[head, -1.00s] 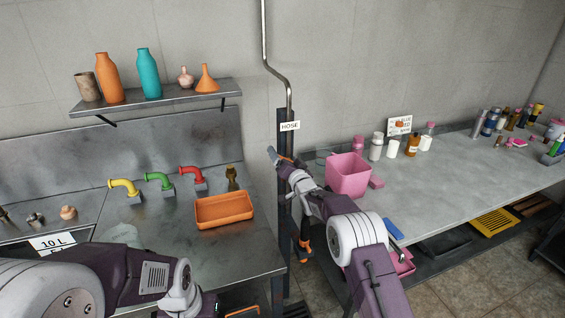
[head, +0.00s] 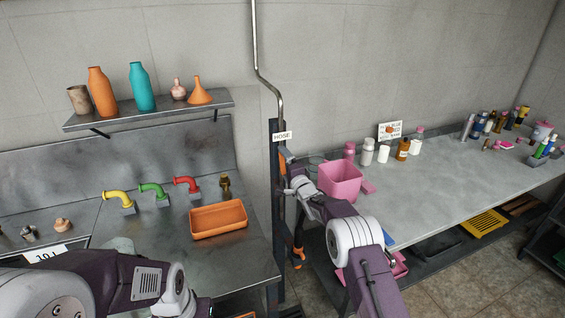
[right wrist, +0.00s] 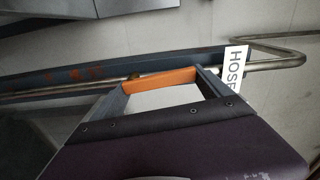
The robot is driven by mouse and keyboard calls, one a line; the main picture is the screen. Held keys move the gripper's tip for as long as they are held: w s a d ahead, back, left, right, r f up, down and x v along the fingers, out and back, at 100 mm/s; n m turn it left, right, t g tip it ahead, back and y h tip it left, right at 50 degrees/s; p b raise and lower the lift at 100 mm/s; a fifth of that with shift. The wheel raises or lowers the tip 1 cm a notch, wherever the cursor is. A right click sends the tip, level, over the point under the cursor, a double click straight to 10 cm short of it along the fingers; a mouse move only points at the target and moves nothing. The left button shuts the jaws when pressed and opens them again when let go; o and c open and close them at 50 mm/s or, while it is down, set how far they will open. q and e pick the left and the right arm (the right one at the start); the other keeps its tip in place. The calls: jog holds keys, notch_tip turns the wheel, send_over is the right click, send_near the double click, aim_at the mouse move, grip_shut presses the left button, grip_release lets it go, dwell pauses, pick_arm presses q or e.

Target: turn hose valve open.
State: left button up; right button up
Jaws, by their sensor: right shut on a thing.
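The hose valve's orange handle (right wrist: 160,82) shows in the right wrist view, lying across between the two grey fingers of my right gripper (right wrist: 163,95). The gripper is shut on it. Behind the handle runs the thin metal pipe (right wrist: 62,95), beside a dark blue post. In the head view my right gripper (head: 287,164) is at the post (head: 275,205), just below the white HOSE sign (head: 282,136). The handle is mostly hidden there by the gripper.
A pink bin (head: 341,182) stands on the right bench close to my right forearm. Left of the post, an orange tray (head: 218,220) and coloured taps sit on the steel counter (head: 170,250). An orange-ended hose part (head: 298,258) hangs low by the post.

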jog(key=shift+d+m, duration=0.2)
jog(key=shift+m, duration=0.3)
dwell(0.3)
jog(key=o, duration=1.9)
jog(key=shift+w, duration=0.1)
jog(key=b+v, duration=0.1)
jog(key=v, duration=0.8)
jog(key=shift+b, duration=0.35)
